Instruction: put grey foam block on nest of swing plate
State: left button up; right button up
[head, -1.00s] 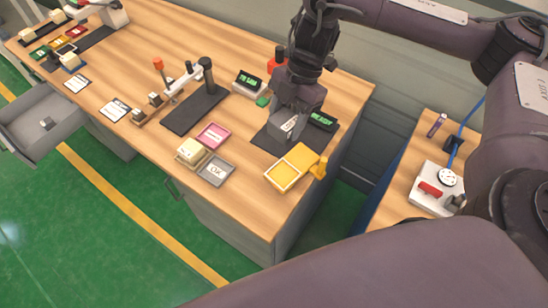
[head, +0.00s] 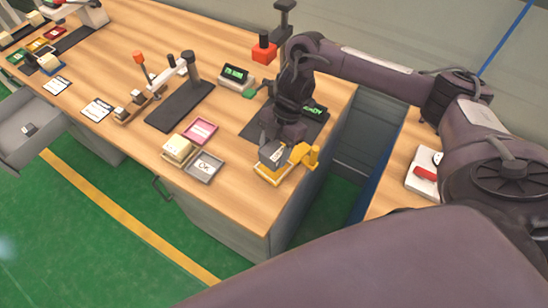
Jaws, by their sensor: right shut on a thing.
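My right gripper (head: 277,147) is shut on the grey foam block (head: 270,156), which is largely covered by the fingers. It holds the block over the yellow swing plate (head: 275,182) near the front right corner of the bench. Gripper and block hide most of the nest. I cannot tell whether the block touches the nest. My left gripper is not in view.
A grey OK tray (head: 205,168), a pink tray (head: 200,130) and a cream block stack (head: 177,148) lie to the left. Bare wood lies in front.

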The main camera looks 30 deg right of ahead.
aim_at(274, 157)
notch_tip(274, 157, down, 3)
jog(key=shift+a+r, duration=0.1)
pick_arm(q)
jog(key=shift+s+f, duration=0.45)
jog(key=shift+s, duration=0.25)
pick_arm(e)
jog(key=shift+f, duration=0.3)
pick_arm(q)
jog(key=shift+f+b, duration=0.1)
jog(key=shift+b, duration=0.2)
pick_arm(e)
jog(key=shift+f, duration=0.1)
jog(key=o, duration=1)
jog(key=shift+c, duration=0.2)
jog(key=shift+r, duration=0.25)
pick_arm(q)
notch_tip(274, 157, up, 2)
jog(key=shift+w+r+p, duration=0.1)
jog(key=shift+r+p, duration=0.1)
jog(key=shift+p, duration=0.95)
pick_arm(e)
jog(key=v, duration=1.2)
